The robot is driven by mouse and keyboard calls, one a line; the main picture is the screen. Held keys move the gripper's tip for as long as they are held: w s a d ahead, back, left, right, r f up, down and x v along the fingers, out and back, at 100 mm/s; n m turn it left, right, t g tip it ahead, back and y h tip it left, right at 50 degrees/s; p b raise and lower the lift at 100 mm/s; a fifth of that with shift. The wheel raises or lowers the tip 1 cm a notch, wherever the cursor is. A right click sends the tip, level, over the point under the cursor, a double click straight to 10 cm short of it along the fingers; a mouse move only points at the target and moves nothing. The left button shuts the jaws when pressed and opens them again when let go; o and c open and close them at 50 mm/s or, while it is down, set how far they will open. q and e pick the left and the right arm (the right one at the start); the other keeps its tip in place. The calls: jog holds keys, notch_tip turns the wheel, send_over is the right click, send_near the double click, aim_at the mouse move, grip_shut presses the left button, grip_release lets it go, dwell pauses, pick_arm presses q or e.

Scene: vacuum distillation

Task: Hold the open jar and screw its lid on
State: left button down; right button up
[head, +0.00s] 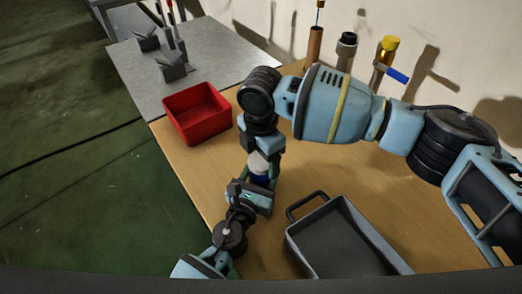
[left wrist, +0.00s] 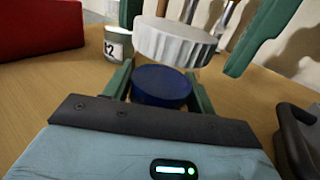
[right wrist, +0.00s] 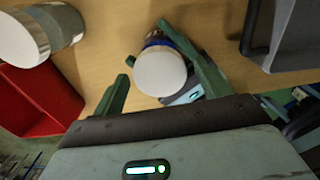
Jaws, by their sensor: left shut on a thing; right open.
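The jar shows as a blue body (left wrist: 162,86) between the green fingers of my left gripper (left wrist: 160,88), which is shut on it. The white ridged lid (left wrist: 176,42) is directly above the jar. I cannot tell whether it is threaded on. In the head view the white lid (head: 258,162) sits over the blue jar (head: 260,181). My right gripper (right wrist: 155,78) points down from above and is open. Its fingers stand on either side of the lid (right wrist: 160,72), with a clear gap to the left finger in the right wrist view.
A labelled jar (left wrist: 117,44) stands behind, near a red bin (head: 197,112). A dark grey tray with a handle (head: 345,245) lies right of my left gripper. Tools (head: 385,60) stand along the wall. Bare wooden table (head: 215,180) lies left of the jar.

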jog(key=c, duration=1.1)
jog(key=m, duration=0.6)
jog(key=shift+s+m, duration=0.1)
jog(key=shift+m, duration=0.3)
jog(key=m, duration=0.3)
jog(key=shift+a+m, duration=0.1)
jog(key=shift+m, duration=0.2)
jog(key=m, duration=0.4)
jog(key=o, duration=1.1)
jog(key=shift+r, duration=2.25)
